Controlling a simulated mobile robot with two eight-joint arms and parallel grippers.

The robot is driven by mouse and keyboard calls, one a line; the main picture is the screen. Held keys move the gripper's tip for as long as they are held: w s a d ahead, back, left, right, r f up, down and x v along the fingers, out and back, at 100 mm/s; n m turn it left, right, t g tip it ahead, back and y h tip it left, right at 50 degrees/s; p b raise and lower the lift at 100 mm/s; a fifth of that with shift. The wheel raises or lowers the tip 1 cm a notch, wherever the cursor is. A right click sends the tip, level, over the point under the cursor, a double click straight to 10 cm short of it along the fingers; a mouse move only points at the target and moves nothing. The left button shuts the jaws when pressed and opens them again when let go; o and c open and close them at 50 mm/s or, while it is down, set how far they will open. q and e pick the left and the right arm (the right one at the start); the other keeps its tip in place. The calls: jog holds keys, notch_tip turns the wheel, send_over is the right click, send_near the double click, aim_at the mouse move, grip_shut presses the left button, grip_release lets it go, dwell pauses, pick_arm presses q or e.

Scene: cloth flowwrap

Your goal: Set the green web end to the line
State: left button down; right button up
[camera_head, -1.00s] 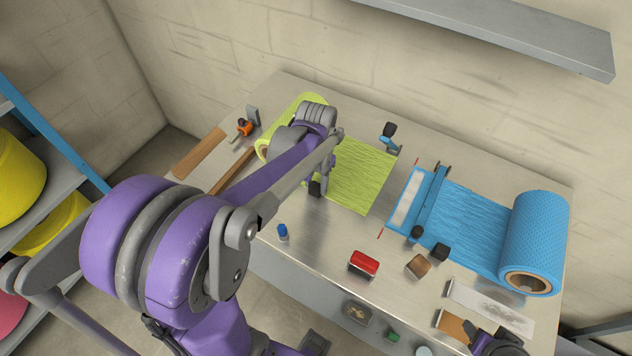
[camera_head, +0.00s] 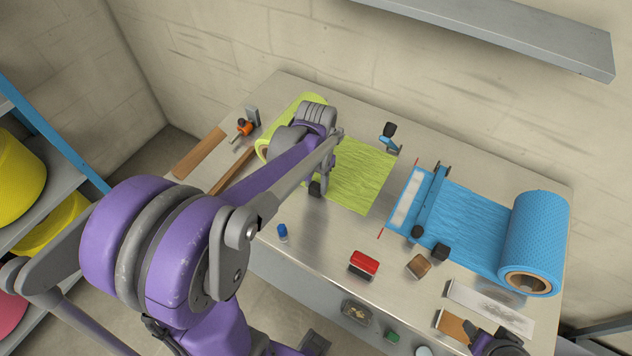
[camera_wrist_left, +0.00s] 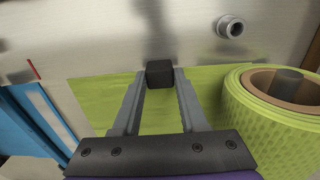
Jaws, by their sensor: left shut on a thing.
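The green web (camera_head: 362,180) lies on the steel table, running right from its green roll (camera_head: 262,150). Its free end stops short of the two red line marks (camera_head: 380,233), with bare steel between. In the left wrist view, the green web (camera_wrist_left: 105,105) runs under my left gripper. My left gripper (camera_wrist_left: 160,76) is shut on a small black block (camera_wrist_left: 159,72) at the web's near edge. That block (camera_head: 315,188) also shows in the head view; I cannot tell if it touches the web. A dark part of my right arm (camera_head: 497,343) shows at the lower right; its jaws are unclear.
A blue web (camera_head: 470,215) runs from a blue roll (camera_head: 538,240) under a blue bar (camera_head: 431,205) with a pale strip (camera_head: 408,198). A blue-and-black clamp (camera_head: 389,135) stands behind. A red block (camera_head: 363,263), brown block (camera_head: 418,266) and blue piece (camera_head: 282,231) lie in front.

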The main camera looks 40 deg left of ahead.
pick_arm(q)
jog(key=shift+d, duration=0.1)
jog(key=d, duration=0.5)
jog(key=shift+w+d, duration=0.2)
jog(key=shift+w, duration=0.1)
jog(key=c, duration=0.9)
grip_release()
jog(key=o, duration=0.5)
jog(key=shift+d, duration=0.1)
jog(key=shift+c, duration=0.2)
jog(key=shift+r, duration=0.15)
notch_tip(320, 180, up, 11)
jog(key=shift+f, duration=0.2)
